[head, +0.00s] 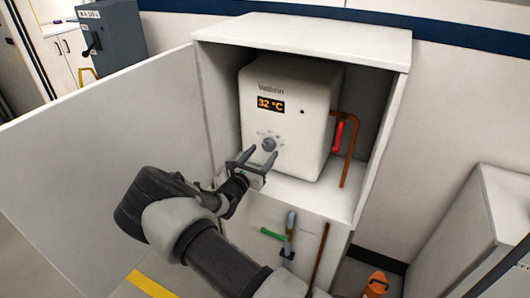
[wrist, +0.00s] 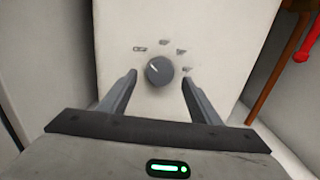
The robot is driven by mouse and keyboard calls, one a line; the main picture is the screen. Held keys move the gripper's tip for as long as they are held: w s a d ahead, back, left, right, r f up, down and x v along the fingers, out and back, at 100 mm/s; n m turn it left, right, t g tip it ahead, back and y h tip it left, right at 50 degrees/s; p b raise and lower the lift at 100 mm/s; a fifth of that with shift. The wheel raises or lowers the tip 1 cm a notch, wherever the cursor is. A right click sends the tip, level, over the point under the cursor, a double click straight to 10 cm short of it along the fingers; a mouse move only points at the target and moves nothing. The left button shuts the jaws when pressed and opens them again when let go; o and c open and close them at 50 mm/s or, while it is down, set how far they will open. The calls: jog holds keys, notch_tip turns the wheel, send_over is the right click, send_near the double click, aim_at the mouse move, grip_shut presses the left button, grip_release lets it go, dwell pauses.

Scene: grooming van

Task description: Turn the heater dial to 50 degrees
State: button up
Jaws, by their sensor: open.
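The white heater (head: 283,120) stands inside an open cabinet, and its display (head: 271,105) reads 32 °C. The round grey dial (head: 269,144) sits on its front below the display. In the wrist view the dial (wrist: 159,71) has a pale pointer line aimed to the upper left, with small marks around it. My gripper (head: 258,154) is open just in front of the dial. In the wrist view its fingers (wrist: 158,75) stand to the left and right of the dial, with a gap on both sides. I cannot tell how far the fingertips are from the heater face.
The white cabinet (head: 300,35) encloses the heater, with its open door (head: 100,150) to the left. A red-handled valve (head: 338,137) and copper pipe (head: 356,150) are right of the heater. A green-handled valve (head: 272,234) is below. An orange object (head: 376,284) stands at the lower right.

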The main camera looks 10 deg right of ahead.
aim_at(268, 145)
jog(key=shift+x, duration=1.3)
jog(key=c, duration=1)
